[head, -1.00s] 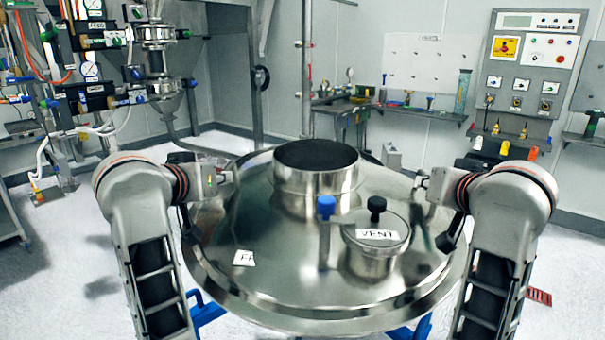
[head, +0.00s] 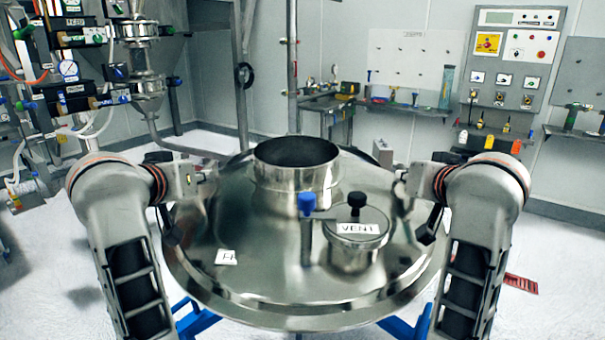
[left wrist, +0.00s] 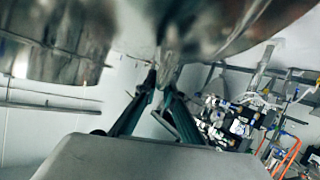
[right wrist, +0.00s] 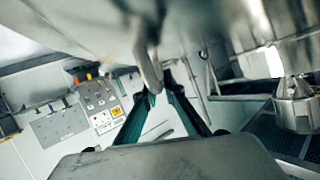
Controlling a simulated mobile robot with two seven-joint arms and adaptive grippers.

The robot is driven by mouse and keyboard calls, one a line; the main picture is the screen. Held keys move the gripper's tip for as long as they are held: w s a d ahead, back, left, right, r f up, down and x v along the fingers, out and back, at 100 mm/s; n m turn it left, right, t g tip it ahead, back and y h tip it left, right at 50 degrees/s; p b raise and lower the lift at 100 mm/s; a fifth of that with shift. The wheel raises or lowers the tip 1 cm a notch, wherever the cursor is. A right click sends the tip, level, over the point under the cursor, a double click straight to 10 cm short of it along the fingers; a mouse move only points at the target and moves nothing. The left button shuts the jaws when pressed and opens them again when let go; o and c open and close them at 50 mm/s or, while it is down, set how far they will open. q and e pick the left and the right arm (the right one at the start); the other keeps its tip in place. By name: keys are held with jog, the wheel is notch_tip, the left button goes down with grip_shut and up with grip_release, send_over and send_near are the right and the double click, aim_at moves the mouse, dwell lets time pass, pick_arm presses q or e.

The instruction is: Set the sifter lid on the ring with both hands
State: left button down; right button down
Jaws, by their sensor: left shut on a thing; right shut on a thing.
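The sifter lid (head: 270,275) is a wide, domed steel disc with an open neck (head: 295,180), a blue knob and a small VENT cover. It fills the middle of the head view. My left gripper (head: 209,175) is shut on the lid's left handle, seen at the fingertips in the left wrist view (left wrist: 168,68). My right gripper (head: 398,177) is shut on the right handle, seen in the right wrist view (right wrist: 148,62). The ring cannot be made out in the head view, where the lid covers what is below. I cannot tell whether lid and ring touch.
Blue legs (head: 197,320) show below the lid. Piping and valves (head: 75,70) stand at the left. A control panel (head: 517,60) and a bench (head: 410,107) are along the back wall. Pale floor is open on both sides.

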jog(key=shift+d+r, duration=0.2)
jog(key=shift+d, duration=0.05)
